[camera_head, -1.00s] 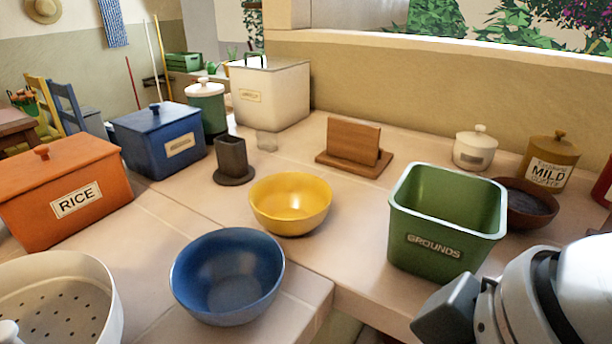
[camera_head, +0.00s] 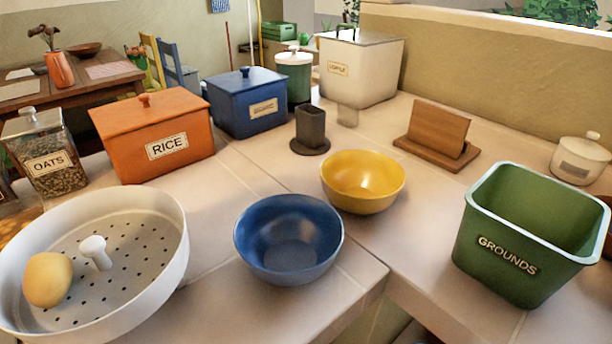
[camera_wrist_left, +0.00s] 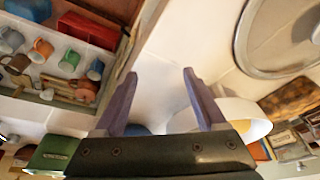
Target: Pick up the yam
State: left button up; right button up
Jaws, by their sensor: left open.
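A tan-yellow oval that looks like the yam (camera_head: 47,279) lies in a white perforated colander (camera_head: 178,252) at the lower left of the head view. It rests on the colander floor, left of the white central knob (camera_head: 95,252). My left gripper (camera_wrist_left: 160,76) shows only in the left wrist view, with its two fingers spread apart and nothing between them. I cannot tell its distance from the yam. My right gripper is in neither view.
A blue bowl (camera_head: 290,240) and a yellow bowl (camera_head: 362,181) stand right of the colander. An orange RICE box (camera_head: 152,140) and an OATS jar (camera_head: 47,160) stand behind it. A green GROUNDS bin (camera_head: 500,240) is at the right. Counter between colander and blue bowl is clear.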

aim_at(47, 278)
jog(key=u, duration=1.35)
jog(key=i+j+u, duration=0.1)
jog(key=i+j, duration=0.15)
jog(key=j, duration=0.2)
